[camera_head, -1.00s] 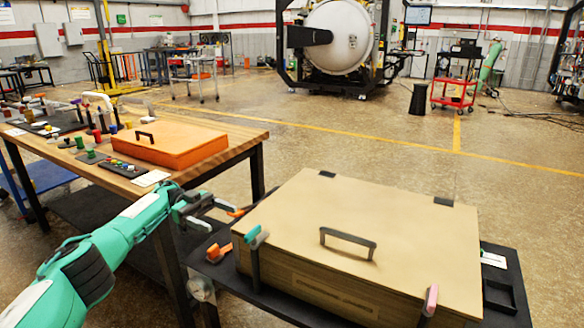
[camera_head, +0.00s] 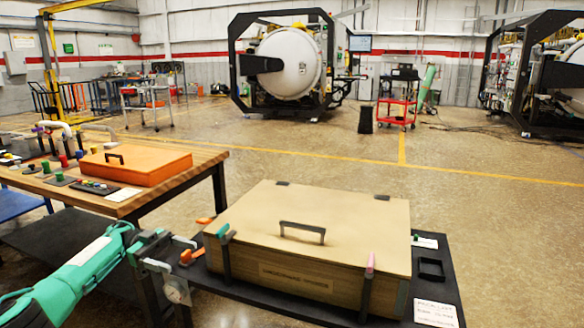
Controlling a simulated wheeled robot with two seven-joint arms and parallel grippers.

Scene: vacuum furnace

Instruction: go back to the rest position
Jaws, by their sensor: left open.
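My left gripper (camera_head: 178,254) is at the lower left, at the end of my green arm. It is open and empty. It is beside the left end of a wooden crate (camera_head: 316,274) with a dark handle on its lid, and stands apart from the handle. My right gripper does not show.
The crate rests on a black board (camera_head: 446,290) with a printed card (camera_head: 435,313) at its right. A wooden workbench (camera_head: 205,157) with an orange case (camera_head: 135,163) stands at the left. A vacuum furnace (camera_head: 290,65) and red cart (camera_head: 397,112) stand far back. Open floor lies between.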

